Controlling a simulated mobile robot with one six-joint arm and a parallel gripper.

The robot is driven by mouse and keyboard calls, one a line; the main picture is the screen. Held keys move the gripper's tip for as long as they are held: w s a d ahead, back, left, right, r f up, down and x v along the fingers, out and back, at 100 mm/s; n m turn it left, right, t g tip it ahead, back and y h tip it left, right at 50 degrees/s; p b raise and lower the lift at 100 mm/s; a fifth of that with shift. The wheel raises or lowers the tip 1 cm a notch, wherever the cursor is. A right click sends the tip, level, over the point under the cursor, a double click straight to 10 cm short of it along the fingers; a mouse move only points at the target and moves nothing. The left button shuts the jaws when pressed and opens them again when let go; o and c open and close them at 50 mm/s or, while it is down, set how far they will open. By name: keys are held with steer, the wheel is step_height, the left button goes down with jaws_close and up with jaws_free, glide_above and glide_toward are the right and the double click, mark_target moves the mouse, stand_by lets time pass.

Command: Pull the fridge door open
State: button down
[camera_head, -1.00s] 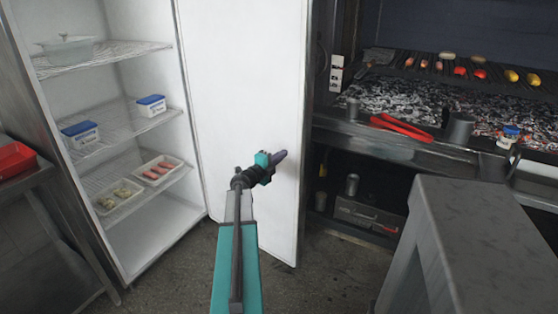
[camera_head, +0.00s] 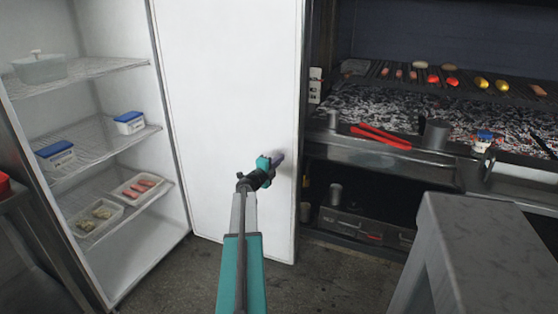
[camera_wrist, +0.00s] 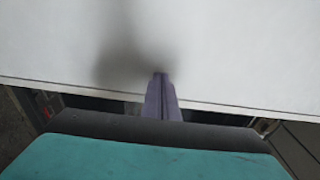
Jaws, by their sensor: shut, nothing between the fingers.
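The fridge door (camera_head: 225,90) stands swung wide open, its white inner face turned toward me. The open fridge (camera_head: 125,205) is to its left, with its wire shelves in plain sight. My gripper (camera_head: 278,160) is at the door's inner face, near its right, free edge. In the wrist view my gripper's fingers (camera_wrist: 161,90) are closed together and empty, pointing at the white door panel (camera_wrist: 220,50). They cast a shadow on it; whether the tips touch it I cannot tell. The door's handle is not in view.
Shelves hold a white lidded pot (camera_head: 39,67), blue-lidded tubs (camera_head: 130,122) and food trays (camera_head: 137,188). Right of the door is a grill (camera_head: 440,100) with food and red tongs (camera_head: 381,137). A grey counter (camera_head: 490,230) stands at the front right. Bare floor (camera_head: 330,275) lies between.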

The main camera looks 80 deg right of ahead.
steer(key=shift+w+a, duration=0.1)
steer(key=shift+w, duration=0.05)
steer(key=s+v, duration=0.2)
steer(key=v, duration=1.1)
steer(key=shift+a, duration=0.6)
stand_by(0.4)
